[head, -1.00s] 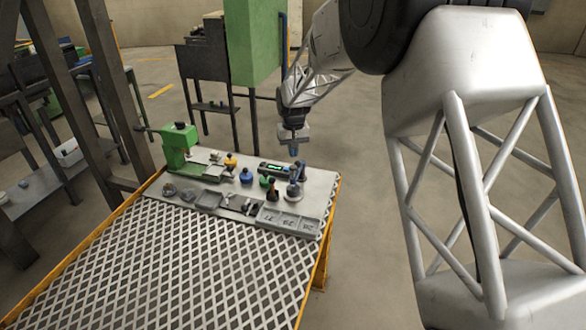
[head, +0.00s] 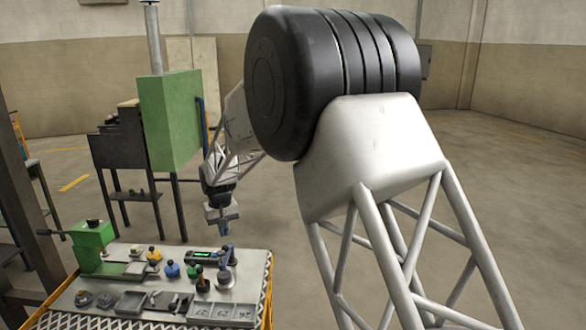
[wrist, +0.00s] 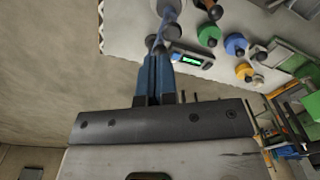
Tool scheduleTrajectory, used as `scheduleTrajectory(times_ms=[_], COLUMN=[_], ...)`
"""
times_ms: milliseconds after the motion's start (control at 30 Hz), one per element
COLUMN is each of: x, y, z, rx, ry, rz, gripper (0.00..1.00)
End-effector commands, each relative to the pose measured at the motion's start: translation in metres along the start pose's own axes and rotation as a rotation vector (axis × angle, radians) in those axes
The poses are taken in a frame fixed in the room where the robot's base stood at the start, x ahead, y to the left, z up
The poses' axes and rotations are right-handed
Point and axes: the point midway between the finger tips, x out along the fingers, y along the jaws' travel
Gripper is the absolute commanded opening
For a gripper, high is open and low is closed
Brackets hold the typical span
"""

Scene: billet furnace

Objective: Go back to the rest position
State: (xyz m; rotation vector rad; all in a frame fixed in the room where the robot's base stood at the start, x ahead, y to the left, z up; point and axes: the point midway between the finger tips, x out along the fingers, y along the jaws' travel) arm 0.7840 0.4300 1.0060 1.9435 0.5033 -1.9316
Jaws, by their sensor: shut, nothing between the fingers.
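My gripper (head: 224,228) hangs near the back right corner of the bench in the head view, with its fingers pointing down. In the wrist view its two blue fingers (wrist: 155,78) are together with nothing between them. Beyond the fingertips in the wrist view lie the bench top (wrist: 130,22) and a small device with a green display (wrist: 190,60). The same display device shows in the head view (head: 202,256).
The bench (head: 262,285) carries a green machine (head: 92,240), blue (head: 172,269) and yellow (head: 154,255) knobbed pieces, and numbered grey trays (head: 222,310). A green cabinet (head: 170,120) stands behind. Open floor (head: 520,200) lies to the right.

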Motion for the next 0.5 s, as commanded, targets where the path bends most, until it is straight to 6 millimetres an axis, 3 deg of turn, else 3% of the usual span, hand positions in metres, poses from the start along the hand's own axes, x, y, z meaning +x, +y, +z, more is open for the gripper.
scheduleTrajectory(times_ms=[167, 500], x=[-0.029, -0.084], y=[0.027, 0.081], z=[0.029, 0.108], rx=[0.031, 0.105], ry=[0.016, 0.047], rz=[0.001, 0.004], gripper=[0.0, 0.0])
